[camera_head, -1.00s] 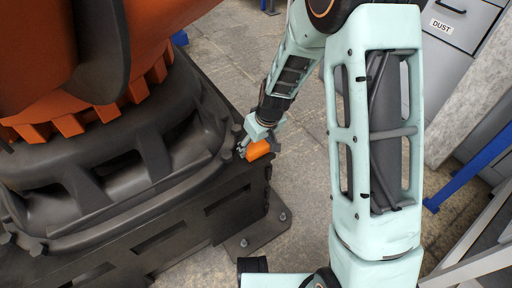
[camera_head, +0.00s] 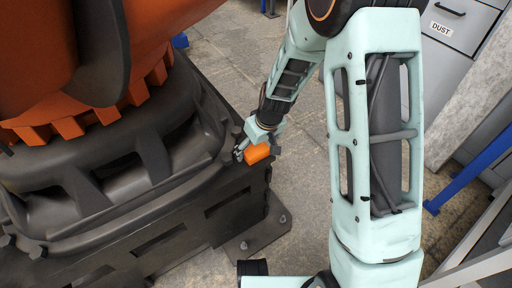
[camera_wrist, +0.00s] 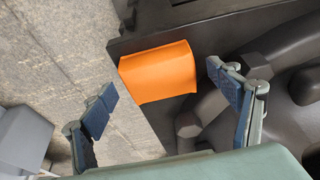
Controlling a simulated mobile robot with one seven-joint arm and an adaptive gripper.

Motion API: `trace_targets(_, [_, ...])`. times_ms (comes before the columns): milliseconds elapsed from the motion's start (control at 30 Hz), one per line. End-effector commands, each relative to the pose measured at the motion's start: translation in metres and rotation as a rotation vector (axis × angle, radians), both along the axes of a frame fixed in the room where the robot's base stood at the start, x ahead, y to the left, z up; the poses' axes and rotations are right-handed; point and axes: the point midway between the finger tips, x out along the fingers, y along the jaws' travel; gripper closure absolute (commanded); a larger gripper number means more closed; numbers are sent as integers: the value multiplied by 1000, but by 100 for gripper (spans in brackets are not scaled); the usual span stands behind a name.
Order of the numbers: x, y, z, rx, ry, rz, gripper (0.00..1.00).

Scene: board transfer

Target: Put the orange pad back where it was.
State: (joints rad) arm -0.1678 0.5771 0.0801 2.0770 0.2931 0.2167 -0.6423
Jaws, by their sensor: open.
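The orange pad (camera_head: 258,154) is a small block at the near right corner of the dark machine base (camera_head: 190,222). In the wrist view the orange pad (camera_wrist: 158,75) lies at the edge of the dark surface, its left end by the floor side. My gripper (camera_head: 248,148) is right at the pad in the head view. In the wrist view my gripper (camera_wrist: 160,82) is open, with one blue-padded finger on each side of the pad and visible gaps to both. Whether the pad rests flat is hard to tell.
A large orange robot body (camera_head: 40,75) stands on the machine base at left. A bolt head (camera_wrist: 187,124) sits near the pad. A grey DUST cabinet (camera_head: 445,60) and a blue rail (camera_head: 468,172) are at right. Bare floor (camera_head: 215,65) lies beyond the base.

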Motion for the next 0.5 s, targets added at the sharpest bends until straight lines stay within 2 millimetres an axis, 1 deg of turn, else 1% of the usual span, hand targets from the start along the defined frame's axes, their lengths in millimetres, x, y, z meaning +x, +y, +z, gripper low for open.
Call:
trace_targets(33, [-1,-1,11,1,-3,0,18])
trace_targets(300, [-15,-11,68,1,-4,-1,18])
trace_targets(400, [-20,-14,86,0,-5,0,18])
trace_targets(500, [-24,-17,99,1,-3,0,18])
